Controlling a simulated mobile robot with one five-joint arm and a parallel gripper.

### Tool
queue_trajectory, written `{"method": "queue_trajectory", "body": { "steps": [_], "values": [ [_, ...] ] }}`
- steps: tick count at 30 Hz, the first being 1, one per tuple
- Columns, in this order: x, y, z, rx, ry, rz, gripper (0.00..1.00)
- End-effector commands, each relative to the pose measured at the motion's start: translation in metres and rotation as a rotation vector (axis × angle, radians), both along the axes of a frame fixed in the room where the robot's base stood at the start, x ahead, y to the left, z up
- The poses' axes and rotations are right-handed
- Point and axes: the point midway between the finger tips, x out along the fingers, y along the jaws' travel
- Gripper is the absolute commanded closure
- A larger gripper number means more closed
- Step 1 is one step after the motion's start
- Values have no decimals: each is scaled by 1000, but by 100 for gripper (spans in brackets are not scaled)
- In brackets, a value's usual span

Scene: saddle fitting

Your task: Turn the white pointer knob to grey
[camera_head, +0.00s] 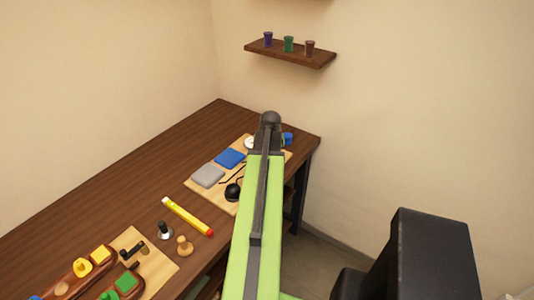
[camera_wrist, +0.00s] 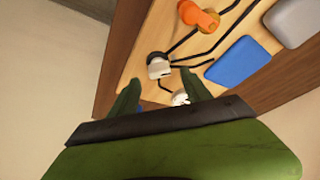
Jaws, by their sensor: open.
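The white pointer knob (camera_wrist: 159,67) sits on a dark round base on a light wood board (camera_wrist: 133,45) in the wrist view. Which way it points is hard to tell. Dark lines run over the board near it. A grey pad (camera_wrist: 293,20) and a blue pad (camera_wrist: 238,62) lie to its right; the head view also shows the grey pad (camera_head: 208,175) and blue pad (camera_head: 230,158). My gripper (camera_wrist: 158,76) is open and empty, its green fingers on either side of the knob's near side. In the head view my arm hides part of the board.
An orange knob (camera_wrist: 198,16) stands beyond the white one in the wrist view. Another small white piece (camera_wrist: 180,98) shows between my fingers. In the head view a black round piece (camera_head: 233,191) and a yellow stick (camera_head: 187,216) lie nearer. A wall shelf (camera_head: 290,54) holds three cups.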

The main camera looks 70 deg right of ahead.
Motion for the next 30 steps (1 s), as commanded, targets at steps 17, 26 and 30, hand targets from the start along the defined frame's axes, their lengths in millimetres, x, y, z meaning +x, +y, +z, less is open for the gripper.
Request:
{"method": "queue_trajectory", "body": {
  "steps": [17,26,30],
  "values": [
    [-22,46,127,0,-1,0,44],
    [-23,47,126,0,-2,-1,44],
    [-23,47,126,0,-2,-1,44]
  ]
}}
